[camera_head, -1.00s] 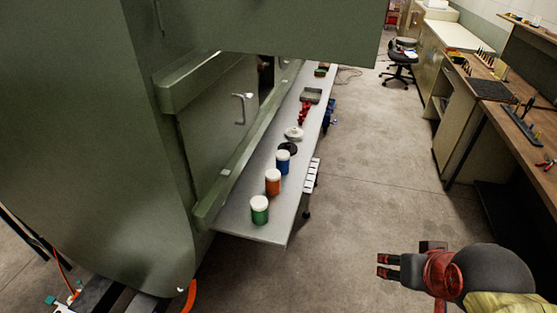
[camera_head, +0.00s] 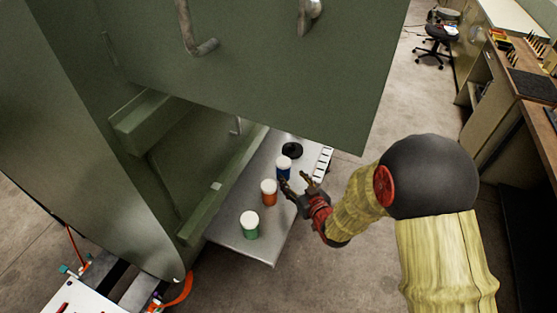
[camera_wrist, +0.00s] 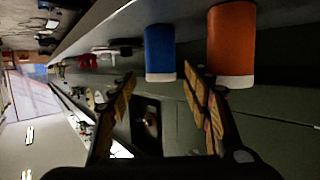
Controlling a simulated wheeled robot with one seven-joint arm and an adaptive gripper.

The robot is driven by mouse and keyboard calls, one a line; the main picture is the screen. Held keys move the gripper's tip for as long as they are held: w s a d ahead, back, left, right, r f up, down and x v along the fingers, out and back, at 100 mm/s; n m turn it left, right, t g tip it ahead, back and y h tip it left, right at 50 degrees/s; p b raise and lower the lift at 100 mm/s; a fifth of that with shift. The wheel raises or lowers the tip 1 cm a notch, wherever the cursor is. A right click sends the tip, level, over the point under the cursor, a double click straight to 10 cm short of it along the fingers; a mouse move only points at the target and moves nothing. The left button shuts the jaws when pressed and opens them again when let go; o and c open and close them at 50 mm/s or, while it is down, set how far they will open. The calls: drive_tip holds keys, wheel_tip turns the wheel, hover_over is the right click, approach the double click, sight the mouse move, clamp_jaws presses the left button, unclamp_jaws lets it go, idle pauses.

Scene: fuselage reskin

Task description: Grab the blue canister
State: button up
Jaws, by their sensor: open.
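The blue canister (camera_head: 283,173) with a white lid stands upright on the grey shelf, behind the orange canister in the head view. My gripper (camera_head: 294,181) is open, right beside the blue canister on its right. In the wrist view, which is turned upside down, the blue canister (camera_wrist: 160,50) shows ahead, lined up with the gap between the open fingers (camera_wrist: 159,80). Nothing is held. I cannot tell whether a finger touches it.
The orange canister (camera_head: 269,193) stands close to the blue one and near one finger in the wrist view (camera_wrist: 231,40). A green canister (camera_head: 250,231) stands nearer on the shelf (camera_head: 237,253). A black round item (camera_head: 292,150) lies behind. A large green panel (camera_head: 290,75) hangs above.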

sight(286, 171)
drive_tip(key=shift+x, duration=1.05)
drive_tip(key=shift+f+b+x, duration=0.2)
drive_tip(key=shift+b+x, duration=0.15)
drive_tip(key=shift+x, duration=2.65)
drive_tip(key=shift+s, duration=0.1)
drive_tip(key=shift+c, duration=0.8)
drive_tip(key=c, duration=0.8)
drive_tip(key=shift+r, duration=0.15)
drive_tip(key=shift+c, duration=0.3)
